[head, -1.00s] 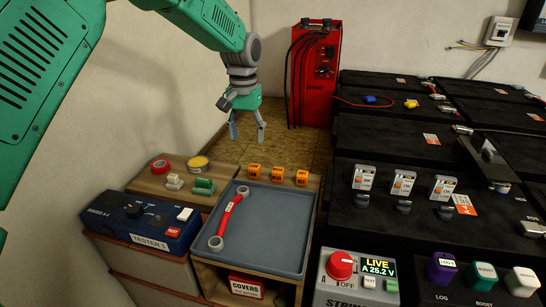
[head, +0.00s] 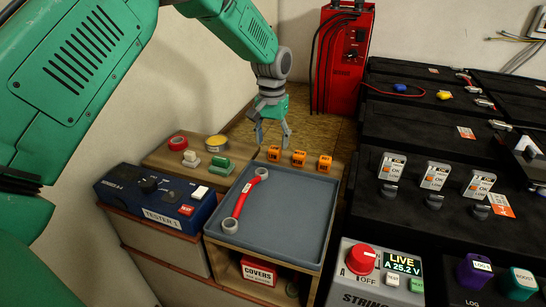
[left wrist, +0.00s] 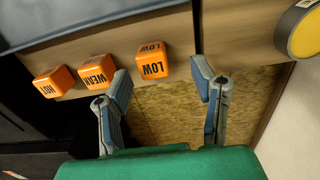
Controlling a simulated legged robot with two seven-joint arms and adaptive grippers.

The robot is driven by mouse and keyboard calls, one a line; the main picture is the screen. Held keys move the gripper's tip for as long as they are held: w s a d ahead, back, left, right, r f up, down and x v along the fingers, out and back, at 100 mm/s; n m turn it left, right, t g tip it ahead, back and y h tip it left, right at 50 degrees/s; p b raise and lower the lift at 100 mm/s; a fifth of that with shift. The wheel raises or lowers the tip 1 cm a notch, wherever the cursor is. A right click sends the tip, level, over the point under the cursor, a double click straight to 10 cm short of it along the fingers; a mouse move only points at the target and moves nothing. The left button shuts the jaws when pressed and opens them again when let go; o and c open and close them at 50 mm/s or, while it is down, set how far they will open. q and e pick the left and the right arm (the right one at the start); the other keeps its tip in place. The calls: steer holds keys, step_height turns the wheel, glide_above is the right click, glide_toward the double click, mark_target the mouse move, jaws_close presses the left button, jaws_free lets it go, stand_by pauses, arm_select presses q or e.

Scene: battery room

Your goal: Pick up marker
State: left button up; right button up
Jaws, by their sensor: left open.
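Three orange marker blocks stand in a row on the wooden shelf behind the grey tray. The left wrist view shows their labels: LOW (left wrist: 152,62), WEAK (left wrist: 95,74) and HOT (left wrist: 54,82). In the head view the LOW block (head: 274,154) is leftmost, then the WEAK block (head: 299,158) and the HOT block (head: 325,163). My left gripper (head: 273,146) is open and empty, pointing down just behind and above the LOW block. In the left wrist view the LOW block appears between the fingertips (left wrist: 158,72), apart from both. My right gripper is not in view.
A blue tester (head: 160,200) is at left. Black batteries (head: 400,215) fill the right.

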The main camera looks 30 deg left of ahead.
mark_target(275, 148)
arm_select(q)
steer(key=f, duration=0.1)
steer(key=f+b, duration=0.1)
steer(key=f, duration=0.1)
steer(key=shift+d+f, duration=0.1)
steer(key=shift+d, duration=0.25)
steer(key=shift+w+d+f+b, duration=0.1)
steer(key=shift+d+f+b, duration=0.15)
steer(key=shift+f+b, duration=0.1)
steer(key=shift+a+r, duration=0.1)
steer(key=shift+c, duration=1.2)
steer(key=shift+a, duration=0.15)
steer(key=c, duration=0.7)
steer(key=shift+a, duration=0.15)
steer(key=shift+c, duration=0.4)
